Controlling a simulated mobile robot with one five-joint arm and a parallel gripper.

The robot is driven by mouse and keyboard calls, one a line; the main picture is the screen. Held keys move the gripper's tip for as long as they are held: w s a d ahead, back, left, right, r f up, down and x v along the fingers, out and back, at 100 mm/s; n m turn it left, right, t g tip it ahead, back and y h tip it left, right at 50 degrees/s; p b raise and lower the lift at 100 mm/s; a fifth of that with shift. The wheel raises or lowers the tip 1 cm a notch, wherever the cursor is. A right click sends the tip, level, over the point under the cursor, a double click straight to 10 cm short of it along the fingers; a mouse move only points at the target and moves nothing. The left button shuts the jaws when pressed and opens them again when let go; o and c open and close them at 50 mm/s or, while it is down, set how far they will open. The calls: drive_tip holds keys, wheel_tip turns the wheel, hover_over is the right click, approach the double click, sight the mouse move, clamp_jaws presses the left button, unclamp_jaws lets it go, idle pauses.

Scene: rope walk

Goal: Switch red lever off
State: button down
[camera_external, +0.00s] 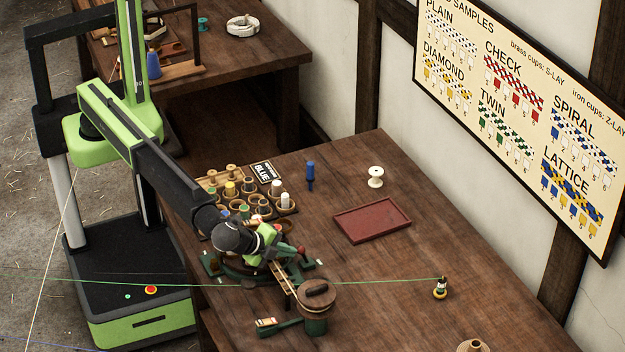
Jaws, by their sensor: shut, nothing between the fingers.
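A machine with a dark round base and green feet (209,264) stands on the wooden table, under the end of my arm. A small red tip (301,250) shows at its right side and looks like the red lever's knob; the lever's position is too small to tell. My gripper (289,251) is shut and empty, pointing down right over the machine, close to the red tip. I cannot tell whether it touches it. The arm's end hides much of the machine.
A thin green line (390,281) runs across to a small bobbin (440,288). Behind are a rack of cups and spools (212,180), a blue peg (310,176), a white spool (375,176) and a red tray (345,224).

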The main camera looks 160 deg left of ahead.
sight(300, 250)
drive_tip(key=shift+a+r+p, duration=0.2)
drive_tip(key=shift+r+p, duration=0.1)
drive_tip(key=shift+p, duration=0.25)
drive_tip(key=shift+a+h, duration=0.1)
drive_tip(key=shift+h, duration=0.2)
drive_tip(key=shift+a+r+h+p, duration=0.25)
drive_tip(key=shift+h+p, duration=0.25)
drive_tip(key=shift+p, duration=0.55)
drive_tip(key=shift+a+r+h+p, duration=0.25)
drive_tip(key=shift+a+h+p, duration=0.25)
drive_tip(key=shift+p, duration=0.45)
drive_tip(key=shift+a+r+h+p, duration=0.2)
drive_tip(key=shift+a+h+p, duration=0.3)
drive_tip(key=shift+p, duration=0.4)
drive_tip(key=shift+a, duration=1.1)
drive_tip(key=shift+a+r, duration=0.1)
drive_tip(key=shift+a, duration=0.5)
